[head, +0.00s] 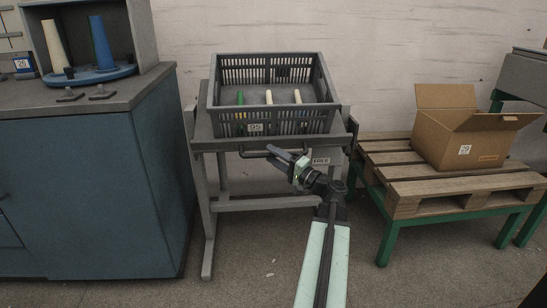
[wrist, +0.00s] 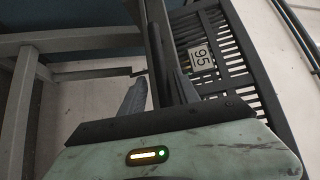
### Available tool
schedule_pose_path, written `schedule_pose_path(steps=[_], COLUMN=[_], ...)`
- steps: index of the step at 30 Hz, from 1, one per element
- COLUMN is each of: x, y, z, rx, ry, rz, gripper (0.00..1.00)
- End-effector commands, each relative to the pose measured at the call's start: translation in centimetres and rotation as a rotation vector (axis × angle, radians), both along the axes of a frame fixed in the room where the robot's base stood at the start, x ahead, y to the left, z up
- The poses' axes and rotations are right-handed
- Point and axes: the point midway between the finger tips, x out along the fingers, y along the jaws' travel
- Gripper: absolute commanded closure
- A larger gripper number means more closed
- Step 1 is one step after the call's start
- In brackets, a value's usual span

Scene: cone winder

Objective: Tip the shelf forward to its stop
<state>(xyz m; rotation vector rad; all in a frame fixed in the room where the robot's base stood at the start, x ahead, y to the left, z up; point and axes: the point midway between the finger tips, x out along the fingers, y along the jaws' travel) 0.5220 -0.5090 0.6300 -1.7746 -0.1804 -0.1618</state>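The shelf is a grey tilting top (head: 205,141) on a grey stand, with a dark handle bar (head: 250,154) along its front. It looks about level and carries a dark slatted crate (head: 295,127) labelled 95, with several cones inside. My gripper (head: 275,152) is at the front of the shelf, by the handle bar. In the wrist view its two fingers (wrist: 158,82) are apart, with a dark bar of the shelf front (wrist: 156,40) running up between them. I cannot tell whether they touch it. The crate side (wrist: 215,55) shows at the right there.
A blue cabinet (head: 90,190) with cones on a blue round plate (head: 93,76) stands at the left. A slatted wooden platform (head: 440,185) on green legs, with an open cardboard box (head: 465,138), stands at the right.

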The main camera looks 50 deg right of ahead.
Motion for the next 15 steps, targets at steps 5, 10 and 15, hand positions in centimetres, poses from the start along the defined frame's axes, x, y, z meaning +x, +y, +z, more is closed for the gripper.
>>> schedule_pose_path(steps=[5,10,15], x=[-1.4,-4.8,-7.1], y=[0.0,-0.1,-0.2], z=[-0.4,-1.3,-1.7], rx=[-0.001,0.000,0.000], ry=[0.000,0.000,0.001], rz=[-0.002,-0.003,0.000], gripper=[0.62,0.62,0.62])
